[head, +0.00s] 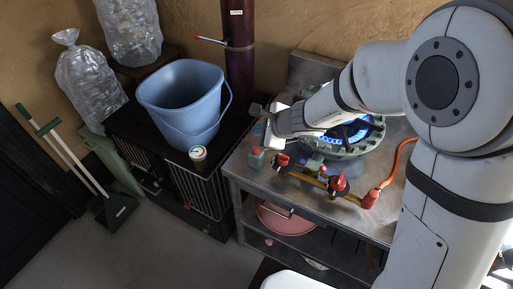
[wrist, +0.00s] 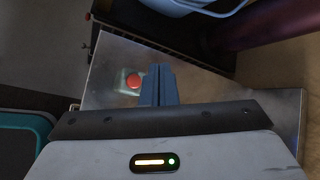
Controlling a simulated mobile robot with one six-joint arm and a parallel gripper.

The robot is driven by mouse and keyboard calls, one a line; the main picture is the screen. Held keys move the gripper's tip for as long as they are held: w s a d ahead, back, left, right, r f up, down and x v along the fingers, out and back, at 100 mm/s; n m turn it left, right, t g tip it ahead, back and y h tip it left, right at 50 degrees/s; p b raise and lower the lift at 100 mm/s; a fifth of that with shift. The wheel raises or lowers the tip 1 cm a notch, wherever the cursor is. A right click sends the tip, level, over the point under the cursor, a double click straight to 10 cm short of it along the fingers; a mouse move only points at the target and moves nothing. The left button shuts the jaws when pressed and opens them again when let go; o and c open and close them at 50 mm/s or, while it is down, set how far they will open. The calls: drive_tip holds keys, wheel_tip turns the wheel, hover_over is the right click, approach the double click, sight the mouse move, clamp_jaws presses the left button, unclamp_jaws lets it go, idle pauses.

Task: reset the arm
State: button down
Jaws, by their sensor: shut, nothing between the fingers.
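My arm reaches in from the right in the head view, over the metal stove table (head: 240,168). My gripper shows clearly in the wrist view (wrist: 158,82), its two blue-grey fingers pressed together with nothing between them. In the head view its end is above the table's left part, and the fingers are hard to make out. A small pale green box with a red button (wrist: 133,81) sits on the table beside the fingers in the wrist view.
A gas burner (head: 347,150) with a blue flame is lit beneath my arm. Red valves (head: 338,184) and an orange hose (head: 398,162) lie in front. A blue bucket (head: 182,105) and a can (head: 198,157) stand on the dark cabinet at left.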

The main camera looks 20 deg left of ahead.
idle(0.3)
drive_tip(key=s+d+r+n+h, duration=0.15)
drive_tip(key=d+r+n, duration=0.25)
drive_tip(key=d, duration=0.4)
drive_tip(key=s+d+r+n, duration=0.3)
drive_tip(key=d+r+n, duration=0.15)
drive_tip(key=d, duration=0.25)
drive_tip(key=s+d+r+n+h+p, duration=0.1)
drive_tip(key=s+d, duration=0.4)
drive_tip(key=d, duration=0.6)
drive_tip(key=s+d+r+n+g+h, duration=0.1)
drive_tip(key=s+d+n+h, duration=0.3)
drive_tip(key=d, duration=0.7)
drive_tip(key=shift+s+h+p, duration=0.35)
drive_tip(key=shift+s+h, duration=0.15)
drive_tip(key=shift+h, duration=0.45)
